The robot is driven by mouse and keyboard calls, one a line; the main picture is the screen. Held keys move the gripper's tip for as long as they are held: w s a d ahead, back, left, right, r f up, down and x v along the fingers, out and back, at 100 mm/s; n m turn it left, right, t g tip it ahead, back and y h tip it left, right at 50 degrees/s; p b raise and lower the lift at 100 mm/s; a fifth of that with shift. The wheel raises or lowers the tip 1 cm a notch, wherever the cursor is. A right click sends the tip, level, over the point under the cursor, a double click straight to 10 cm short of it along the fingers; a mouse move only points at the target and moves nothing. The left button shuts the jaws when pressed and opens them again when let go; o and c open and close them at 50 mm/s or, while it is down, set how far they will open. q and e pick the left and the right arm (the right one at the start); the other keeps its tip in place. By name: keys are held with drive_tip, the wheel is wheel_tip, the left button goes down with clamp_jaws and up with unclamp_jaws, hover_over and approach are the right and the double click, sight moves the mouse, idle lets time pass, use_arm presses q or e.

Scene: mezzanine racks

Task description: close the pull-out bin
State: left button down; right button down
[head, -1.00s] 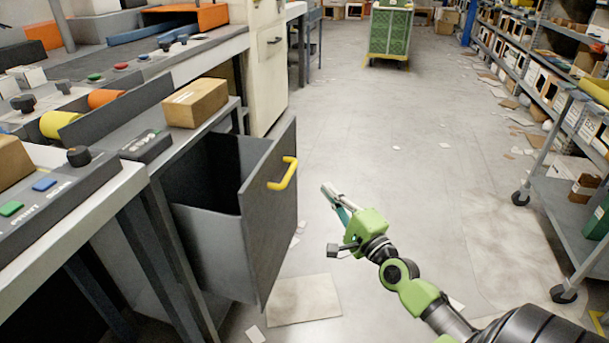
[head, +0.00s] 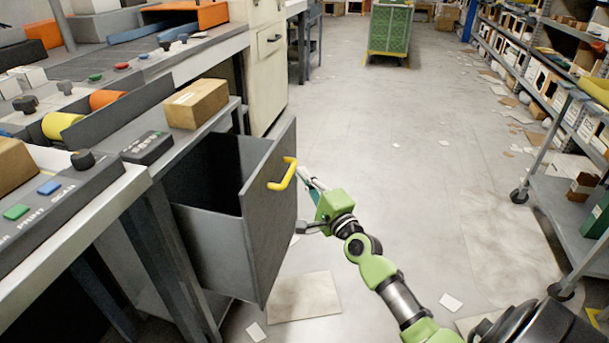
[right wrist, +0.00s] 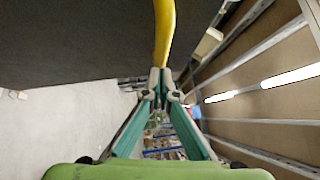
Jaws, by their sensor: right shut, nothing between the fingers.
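The grey pull-out bin (head: 262,215) stands out from under the workbench at the left, its inside showing dark and empty as far as I can see. Its yellow handle (head: 283,174) is on the front panel. In the right wrist view the handle (right wrist: 164,35) runs down to just beyond my fingertips, beside the dark panel (right wrist: 70,40). My right gripper (head: 308,176) is shut and empty, just right of the handle in the head view; whether it touches the handle I cannot tell. My left gripper is not in view.
A cardboard box (head: 196,103) sits on the bench above the bin. A grey shelf cart (head: 560,205) stands at the right. A green wheeled crate (head: 390,30) is far back. The floor between is mostly open, with scattered paper scraps.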

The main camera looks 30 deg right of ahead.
sight(292, 170)
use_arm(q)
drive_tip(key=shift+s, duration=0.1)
use_arm(e)
drive_tip(key=shift+w+a, duration=0.1)
